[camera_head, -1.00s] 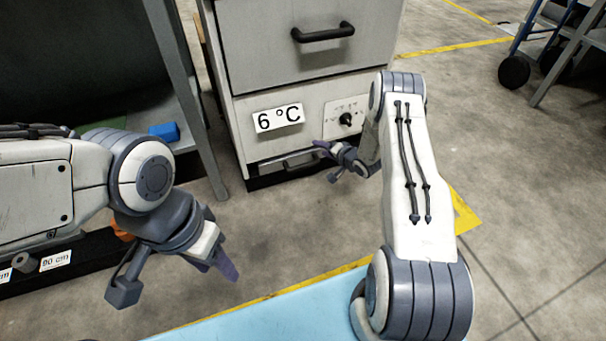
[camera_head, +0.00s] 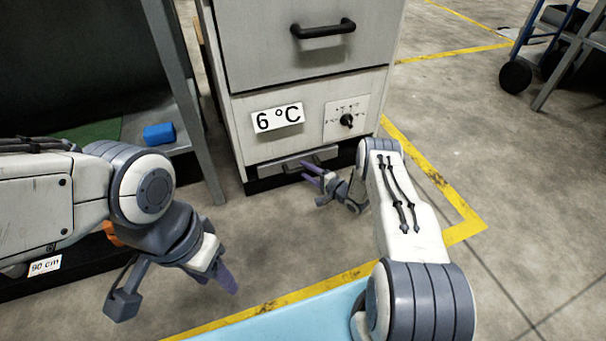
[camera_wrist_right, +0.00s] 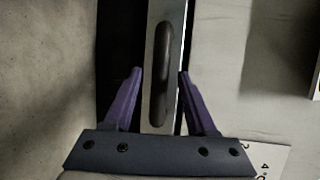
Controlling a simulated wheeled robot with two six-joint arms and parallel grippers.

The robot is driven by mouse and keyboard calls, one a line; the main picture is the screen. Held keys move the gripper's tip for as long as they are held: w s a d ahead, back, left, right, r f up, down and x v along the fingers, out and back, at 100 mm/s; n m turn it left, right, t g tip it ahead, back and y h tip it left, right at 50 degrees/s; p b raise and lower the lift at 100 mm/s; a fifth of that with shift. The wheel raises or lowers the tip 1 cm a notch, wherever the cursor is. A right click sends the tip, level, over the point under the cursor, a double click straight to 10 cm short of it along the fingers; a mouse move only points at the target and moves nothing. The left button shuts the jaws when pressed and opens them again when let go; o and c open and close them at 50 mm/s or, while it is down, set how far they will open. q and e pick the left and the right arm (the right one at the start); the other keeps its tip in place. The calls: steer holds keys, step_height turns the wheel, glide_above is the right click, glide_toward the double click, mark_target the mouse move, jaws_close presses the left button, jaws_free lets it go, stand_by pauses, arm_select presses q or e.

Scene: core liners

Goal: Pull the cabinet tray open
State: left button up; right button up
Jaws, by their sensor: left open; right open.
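The light grey cabinet (camera_head: 305,80) stands upright ahead, with a "6 °C" label on its front. The cabinet tray (camera_head: 268,168) is a low metal front at its bottom, with a dark bar handle (camera_wrist_right: 163,45). My right gripper (camera_head: 304,171) is open in front of the tray, low near the floor. In the right wrist view, the right gripper (camera_wrist_right: 160,73) has its purple fingers on either side of the handle, with gaps showing. Whether the fingertips reach past the bar is unclear. My left gripper (camera_head: 214,279) is open, empty, and away from the cabinet at lower left.
An upper drawer handle (camera_head: 323,29) and a dial panel (camera_head: 346,119) are above the tray. A shelf frame with a blue block (camera_head: 159,134) stands left of the cabinet. A wheeled cart (camera_head: 548,45) is at far right. The floor in front and right is mostly clear.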

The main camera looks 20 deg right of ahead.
steer(key=shift+b+x, duration=0.35)
steer(key=shift+x, duration=0.85)
jaws_close()
stand_by(0.6)
